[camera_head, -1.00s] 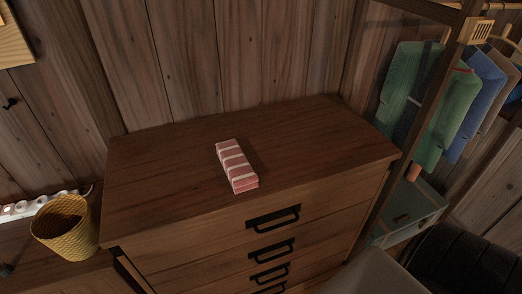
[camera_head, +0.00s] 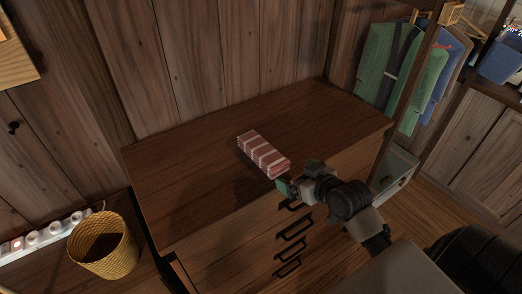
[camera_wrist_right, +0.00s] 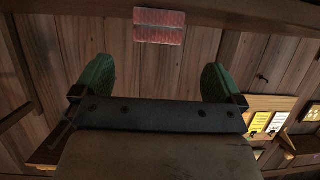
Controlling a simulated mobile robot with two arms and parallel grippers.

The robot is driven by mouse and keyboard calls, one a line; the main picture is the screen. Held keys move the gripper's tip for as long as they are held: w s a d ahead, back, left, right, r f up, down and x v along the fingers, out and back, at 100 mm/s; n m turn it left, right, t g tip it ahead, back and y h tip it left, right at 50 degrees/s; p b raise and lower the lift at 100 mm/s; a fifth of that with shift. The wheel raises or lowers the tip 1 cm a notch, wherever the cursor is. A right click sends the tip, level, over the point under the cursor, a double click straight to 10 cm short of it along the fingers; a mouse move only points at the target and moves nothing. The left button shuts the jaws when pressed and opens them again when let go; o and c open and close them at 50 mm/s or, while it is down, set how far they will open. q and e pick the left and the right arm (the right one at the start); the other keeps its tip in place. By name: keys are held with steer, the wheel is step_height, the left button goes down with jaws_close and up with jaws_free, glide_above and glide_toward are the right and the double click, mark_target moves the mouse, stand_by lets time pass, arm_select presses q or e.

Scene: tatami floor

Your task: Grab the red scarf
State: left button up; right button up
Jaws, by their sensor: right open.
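The red scarf (camera_head: 263,154) is a folded, red and white striped bundle lying on top of the wooden dresser (camera_head: 190,165), near its front edge. It also shows at the top of the right wrist view (camera_wrist_right: 159,26), end-on and centred between the fingers. My right gripper (camera_head: 292,181) is just off the scarf's near end, at the dresser's front edge. In the right wrist view its green-padded fingers (camera_wrist_right: 159,82) are wide apart with nothing between them. The scarf appears beyond the fingertips. My left gripper is not in view.
A yellow woven basket (camera_head: 103,247) and a white power strip (camera_head: 45,235) are at the left. Green and blue clothes (camera_head: 398,72) hang on a rack at the right. The plank wall (camera_head: 225,60) stands behind the dresser. The dresser top around the scarf is clear.

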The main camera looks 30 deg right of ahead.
mark_target(274, 158)
steer(key=x, duration=0.4)
steer(key=shift+w+r, duration=0.2)
steer(key=shift+w, duration=0.25)
steer(key=shift+w+a+f+p, duration=0.1)
steer(key=shift+w+p, duration=0.3)
steer(key=shift+w, duration=0.1)
steer(key=x, duration=0.2)
steer(key=p+x, duration=0.1)
steer(key=x, duration=0.1)
steer(key=shift+w+r, duration=0.3)
steer(key=shift+w+f, duration=0.15)
steer(key=shift+w, duration=0.1)
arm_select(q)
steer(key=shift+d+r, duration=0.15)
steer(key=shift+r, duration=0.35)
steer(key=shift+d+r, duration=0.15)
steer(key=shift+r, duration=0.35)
arm_select(e)
steer(key=c, duration=1)
